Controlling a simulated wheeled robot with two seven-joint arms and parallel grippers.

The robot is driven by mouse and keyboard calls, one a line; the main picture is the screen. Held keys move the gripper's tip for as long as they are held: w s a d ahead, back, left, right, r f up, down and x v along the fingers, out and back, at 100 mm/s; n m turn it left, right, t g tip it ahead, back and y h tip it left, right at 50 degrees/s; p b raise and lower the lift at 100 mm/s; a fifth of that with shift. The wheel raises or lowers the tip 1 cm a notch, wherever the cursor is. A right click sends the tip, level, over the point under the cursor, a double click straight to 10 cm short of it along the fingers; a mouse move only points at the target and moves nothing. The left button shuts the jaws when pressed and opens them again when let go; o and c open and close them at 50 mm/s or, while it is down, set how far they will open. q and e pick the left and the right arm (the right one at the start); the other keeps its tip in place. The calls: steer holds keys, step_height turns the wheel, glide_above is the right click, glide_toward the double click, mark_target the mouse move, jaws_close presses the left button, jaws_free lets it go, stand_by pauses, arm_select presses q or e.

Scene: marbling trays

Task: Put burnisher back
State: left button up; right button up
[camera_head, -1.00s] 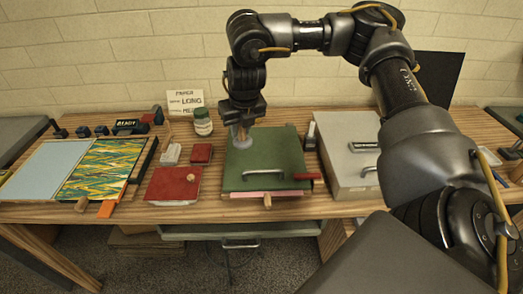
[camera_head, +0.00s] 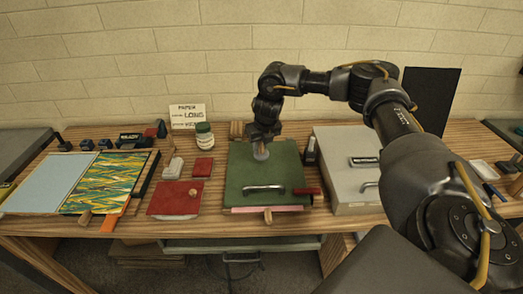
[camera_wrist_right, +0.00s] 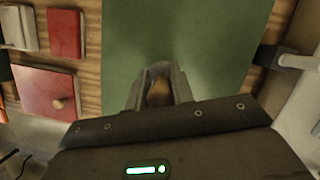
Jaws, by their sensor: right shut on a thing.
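My right gripper (camera_head: 262,144) is above the back middle part of a green panel (camera_head: 290,170) with a metal handle. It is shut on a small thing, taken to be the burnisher. In the head view the burnisher shows as a pale grey rounded end (camera_head: 261,154) below the fingers. In the right wrist view a brown, wood-like part (camera_wrist_right: 158,91) shows between the fingertips (camera_wrist_right: 158,82). The fingers hide the rest of it. I cannot tell whether its end touches the panel. My left gripper is not in view.
A wooden block (camera_head: 237,129) stands behind the panel, and a dark upright item (camera_head: 310,150) at its right. A grey box (camera_head: 345,145) is further right. Left are a red board (camera_head: 172,205), a small red block (camera_head: 203,167) and a green-labelled jar (camera_head: 204,137).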

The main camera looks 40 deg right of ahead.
mark_target(261, 152)
steer(key=shift+d+f, duration=0.2)
steer(key=x, duration=0.1)
steer(key=p+x, duration=0.2)
steer(key=shift+s+f, duration=0.1)
steer(key=shift+s, duration=0.2)
steer(key=shift+f, duration=0.2)
steer(key=shift+f, duration=0.2)
steer(key=o, duration=1)
steer(key=shift+c, duration=0.2)
